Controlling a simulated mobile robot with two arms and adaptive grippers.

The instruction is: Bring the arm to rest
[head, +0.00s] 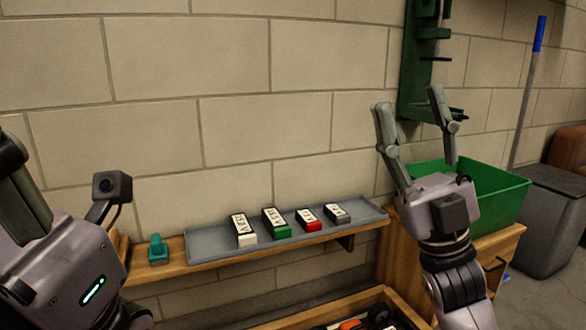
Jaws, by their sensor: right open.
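My right gripper (408,100) is raised at the right, with its two fingers spread wide and pointing up. It is empty and stands in front of the wall and the green bin (508,204); I cannot judge its distance from them. My left gripper's housing (60,262) fills the lower left corner, close to the camera. Only part of a dark finger (12,185) shows at the left edge, so its opening is hidden.
A wooden shelf (170,270) carries a grey tray (205,247) with small labelled boxes: white (246,239), green (282,231), red (313,225) and grey (342,218). A teal object (158,250) sits left of it. Below is an open drawer (375,296). A grey trash can (545,225) stands right.

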